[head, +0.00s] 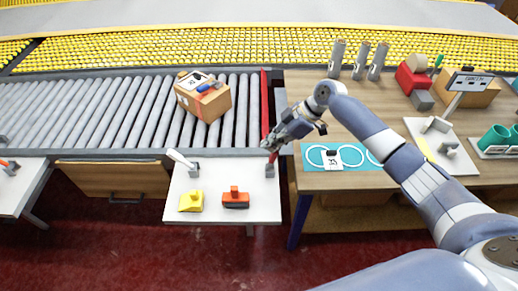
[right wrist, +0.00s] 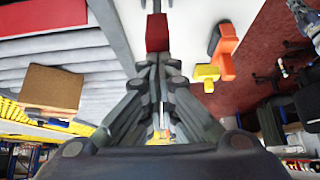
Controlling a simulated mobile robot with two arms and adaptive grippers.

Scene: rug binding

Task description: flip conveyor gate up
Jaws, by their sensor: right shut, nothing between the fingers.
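The conveyor gate (head: 264,100) is a red bar across the right end of the grey rollers in the head view. Its near end reaches a small grey bracket (head: 270,171) on the white side table. My right gripper (head: 272,146) is at the near end of the gate, with shut, empty fingers. In the right wrist view a red block-like part (right wrist: 157,32) lies just beyond the fingertips (right wrist: 155,58). I cannot tell whether the fingers touch it. My left gripper is not seen in the head view.
A cardboard box (head: 203,97) with a label and tools sits on the rollers (head: 120,112). The white table (head: 220,212) holds a yellow tool (head: 191,201) and an orange-red one (head: 235,199). A wooden bench (head: 315,182) with a teal mat (head: 312,150) stands right of the gate.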

